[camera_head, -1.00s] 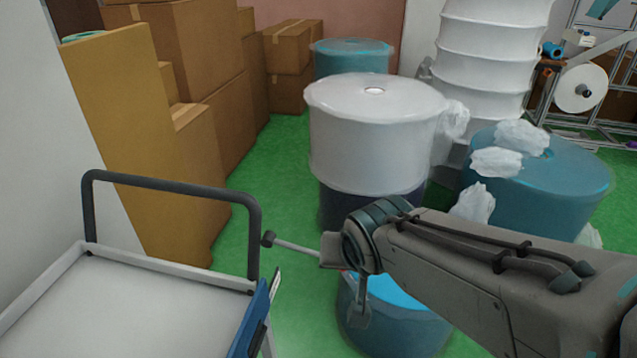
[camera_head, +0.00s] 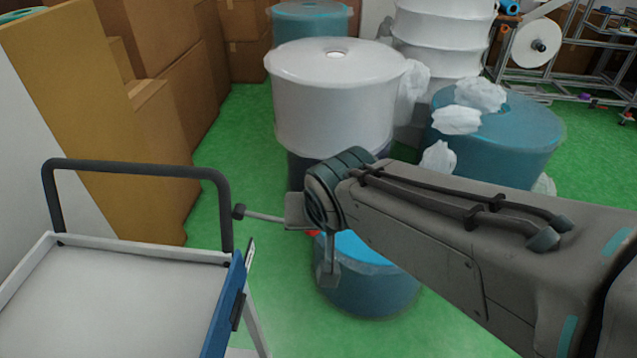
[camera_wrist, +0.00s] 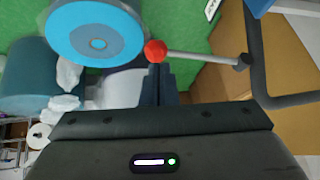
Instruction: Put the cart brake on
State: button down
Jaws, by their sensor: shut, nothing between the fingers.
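The cart (camera_head: 130,290) stands at lower left in the head view, with a white top, blue edge and dark tube handle (camera_head: 140,170). The brake lever is a thin grey rod (camera_head: 265,217) sticking out to the right from a dark pivot by the handle. Its red ball end (camera_wrist: 155,51) shows clearly in the wrist view, with the rod (camera_wrist: 200,57) running right to the handle. My gripper (camera_wrist: 158,72) is shut and empty, its fingertips at the red ball; I cannot tell whether they touch. In the head view my arm hides most of the gripper.
A blue drum (camera_head: 370,285) stands on the green floor below my arm. A white wrapped roll (camera_head: 335,95) and a teal drum (camera_head: 500,140) stand behind it. Cardboard boxes (camera_head: 150,60) are stacked at the left.

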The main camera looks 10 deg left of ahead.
jog(key=s+d+r+p, duration=0.3)
jog(key=d+r+p, duration=0.1)
jog(key=d+r, duration=0.1)
jog(key=shift+s+d+r+p, duration=0.35)
jog(key=shift+s+d, duration=0.05)
jog(key=shift+d, duration=0.45)
jog(key=d+f+m+g+h, duration=0.2)
jog(key=d, duration=0.7)
jog(key=d+f+m+g+h, duration=0.1)
jog(key=d+f+m+g, duration=0.1)
jog(key=d, duration=0.7)
jog(key=shift+t, duration=0.5)
jog(key=p+v, duration=0.1)
jog(key=v, duration=0.1)
jog(key=p+v, duration=0.1)
jog(key=p, duration=0.1)
jog(key=w+p+v, duration=0.1)
jog(key=p+v, duration=0.1)
jog(key=shift+r, duration=0.4)
